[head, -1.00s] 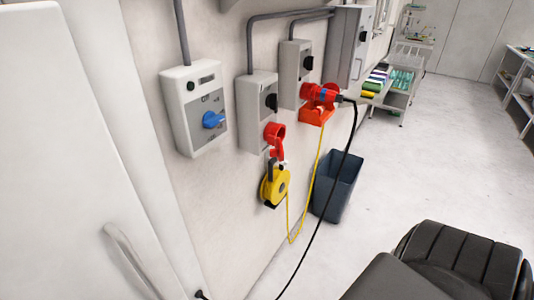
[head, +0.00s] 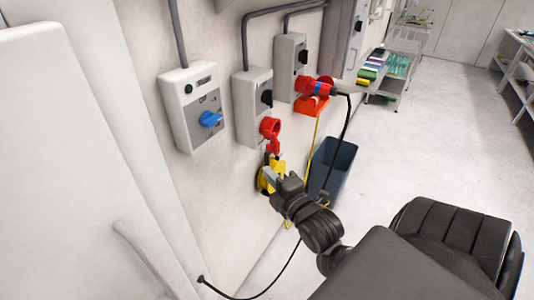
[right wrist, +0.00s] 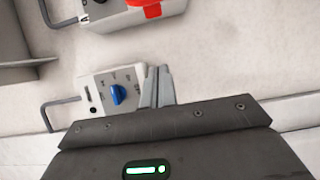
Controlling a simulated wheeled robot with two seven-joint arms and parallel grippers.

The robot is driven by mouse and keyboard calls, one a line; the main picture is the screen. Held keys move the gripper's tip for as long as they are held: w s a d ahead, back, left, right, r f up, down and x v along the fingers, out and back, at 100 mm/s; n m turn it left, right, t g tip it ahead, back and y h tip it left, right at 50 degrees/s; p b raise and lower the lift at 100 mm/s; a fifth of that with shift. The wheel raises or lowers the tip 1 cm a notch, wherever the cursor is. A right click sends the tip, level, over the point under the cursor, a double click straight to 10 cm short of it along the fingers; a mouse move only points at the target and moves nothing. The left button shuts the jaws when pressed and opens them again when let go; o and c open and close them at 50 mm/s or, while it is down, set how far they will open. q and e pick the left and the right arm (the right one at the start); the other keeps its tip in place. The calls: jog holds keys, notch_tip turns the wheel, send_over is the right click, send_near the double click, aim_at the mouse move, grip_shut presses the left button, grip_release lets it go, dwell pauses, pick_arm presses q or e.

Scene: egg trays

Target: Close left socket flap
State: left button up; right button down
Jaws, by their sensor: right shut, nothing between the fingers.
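The left socket (head: 269,126) is red and sits at the bottom of a grey switch box (head: 252,105) on the wall. Its red flap (head: 273,146) hangs open below the socket mouth. My right gripper (head: 266,176) is just below the flap, in front of the yellow cable reel, apart from the flap. In the right wrist view its fingers (right wrist: 157,86) are together with nothing between them. Part of the red socket or flap (right wrist: 146,6) shows at that view's top edge. My left gripper is not in view.
A second red socket (head: 305,88) to the right has a plug and black cable. A yellow reel (head: 264,181) hangs under the left socket, partly hidden by my gripper. A box with a blue knob (head: 210,119) is at left. A dark bin (head: 330,168) stands on the floor.

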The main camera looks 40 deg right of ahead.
aim_at(270, 145)
pick_arm(q)
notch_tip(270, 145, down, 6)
jog(key=b, duration=0.6)
pick_arm(e)
jog(key=w+d+p, duration=0.2)
jog(key=w+p, duration=0.1)
jog(key=w, duration=0.7)
pick_arm(q)
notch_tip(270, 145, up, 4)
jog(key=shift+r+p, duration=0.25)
jog(key=shift+p, duration=0.6)
pick_arm(e)
jog(key=s+d, duration=0.2)
jog(key=d, duration=0.1)
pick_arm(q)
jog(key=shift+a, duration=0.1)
